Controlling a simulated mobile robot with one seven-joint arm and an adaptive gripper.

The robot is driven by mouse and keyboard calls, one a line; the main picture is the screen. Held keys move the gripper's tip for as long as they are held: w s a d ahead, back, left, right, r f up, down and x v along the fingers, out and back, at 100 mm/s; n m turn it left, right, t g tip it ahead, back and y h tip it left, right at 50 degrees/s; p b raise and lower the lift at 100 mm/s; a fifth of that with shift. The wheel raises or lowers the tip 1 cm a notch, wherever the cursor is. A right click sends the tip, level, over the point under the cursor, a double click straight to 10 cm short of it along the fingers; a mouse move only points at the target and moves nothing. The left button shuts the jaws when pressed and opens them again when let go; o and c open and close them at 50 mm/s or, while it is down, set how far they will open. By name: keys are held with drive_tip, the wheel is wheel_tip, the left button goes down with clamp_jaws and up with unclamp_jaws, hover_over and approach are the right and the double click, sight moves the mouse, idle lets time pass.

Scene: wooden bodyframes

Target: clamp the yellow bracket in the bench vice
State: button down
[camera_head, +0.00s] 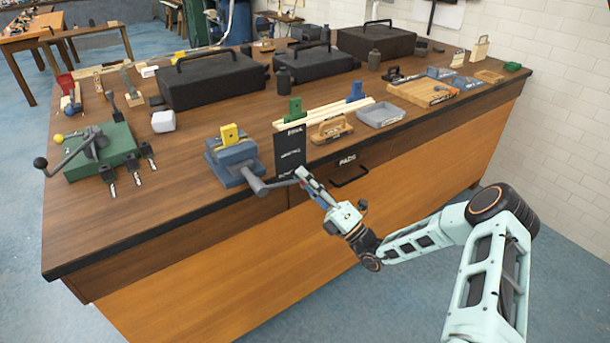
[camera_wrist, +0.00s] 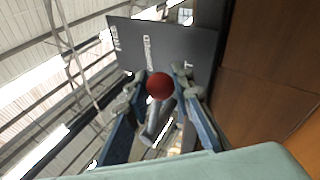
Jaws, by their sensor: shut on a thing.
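The yellow bracket (camera_head: 229,134) stands upright at the blue-grey bench vice (camera_head: 232,157), between its jaws; whether the jaws press on it I cannot tell. The vice's grey handle (camera_head: 262,187) reaches out over the bench's front edge, toward my gripper (camera_head: 302,176). In the wrist view, a red ball knob (camera_wrist: 160,86) with a grey bar (camera_wrist: 158,120) behind it sits between the two fingers of my gripper (camera_wrist: 160,84). My gripper is shut on this handle end. The bracket is not in the wrist view.
A dark panel with white lettering (camera_head: 290,150) stands close behind my gripper, also in the wrist view (camera_wrist: 185,45). A green drill-like fixture (camera_head: 100,150) stands left of the vice. Right are a wooden block (camera_head: 331,130) and grey tray (camera_head: 380,114). A drawer handle (camera_head: 350,178) juts from the front.

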drive_tip(key=shift+s+a+f+m+t+h+b, duration=0.1)
drive_tip(key=shift+f+m+t+h+b, duration=0.15)
drive_tip(key=shift+f+m+t, duration=0.4)
drive_tip(key=shift+s+a+f+m+t+h+b, duration=0.1)
drive_tip(key=shift+f+m+t+h, duration=0.25)
drive_tip(key=shift+m, duration=0.6)
drive_tip(key=c, duration=1.7)
unclamp_jaws()
drive_tip(key=shift+o, duration=0.2)
drive_tip(key=v, duration=1.2)
